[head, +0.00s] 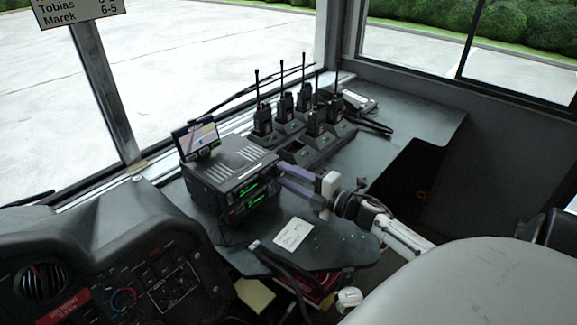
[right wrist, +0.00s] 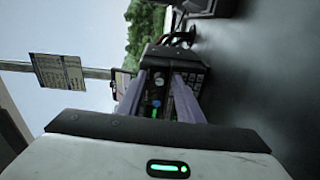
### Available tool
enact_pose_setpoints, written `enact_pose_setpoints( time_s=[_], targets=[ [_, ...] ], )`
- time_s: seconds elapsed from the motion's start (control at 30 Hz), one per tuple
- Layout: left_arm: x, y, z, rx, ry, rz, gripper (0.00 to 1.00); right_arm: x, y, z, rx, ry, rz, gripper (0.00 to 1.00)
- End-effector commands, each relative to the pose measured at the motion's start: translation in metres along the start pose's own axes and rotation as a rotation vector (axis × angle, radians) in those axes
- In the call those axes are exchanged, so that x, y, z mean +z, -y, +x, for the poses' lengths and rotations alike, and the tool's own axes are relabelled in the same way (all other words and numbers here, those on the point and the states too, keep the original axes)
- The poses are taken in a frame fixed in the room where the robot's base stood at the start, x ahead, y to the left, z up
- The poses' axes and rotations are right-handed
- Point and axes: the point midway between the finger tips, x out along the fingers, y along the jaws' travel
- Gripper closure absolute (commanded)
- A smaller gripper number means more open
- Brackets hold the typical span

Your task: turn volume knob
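A black radio unit (head: 225,172) with green lit displays stands on the dark console in the head view. My right gripper (head: 284,175) reaches in from the right, with its purple-grey fingers close to the right end of the unit's front panel. In the right wrist view the fingers (right wrist: 160,80) are apart, and the radio's front panel (right wrist: 154,88) shows between them. A small round knob (right wrist: 156,103) and a green display lie in that gap. I cannot tell whether the fingers touch the knob. My left gripper is not in view.
Several handheld radios (head: 312,121) stand in chargers behind the unit. A small navigation screen (head: 197,138) sits on its top left. A white card (head: 293,234) and black cables (head: 277,262) lie in front. A seat (head: 470,285) fills the lower right.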

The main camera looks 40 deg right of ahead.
Motion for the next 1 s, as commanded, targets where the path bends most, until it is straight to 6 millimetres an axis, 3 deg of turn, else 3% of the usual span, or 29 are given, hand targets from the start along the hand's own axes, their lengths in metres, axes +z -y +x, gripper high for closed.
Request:
enact_pose_setpoints(
  time_s=[0.27,0.7,1.0],
  targets=[
    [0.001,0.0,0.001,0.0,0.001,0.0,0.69,0.0,0.001,-0.014,-0.002,0.0,0.0,0.67],
    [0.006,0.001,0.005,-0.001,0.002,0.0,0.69,0.0,0.002,-0.09,-0.002,0.001,0.001,0.67],
    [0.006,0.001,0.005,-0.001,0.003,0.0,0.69,0.0,0.0,-0.104,0.0,0.0,0.0,0.67]
  ],
)
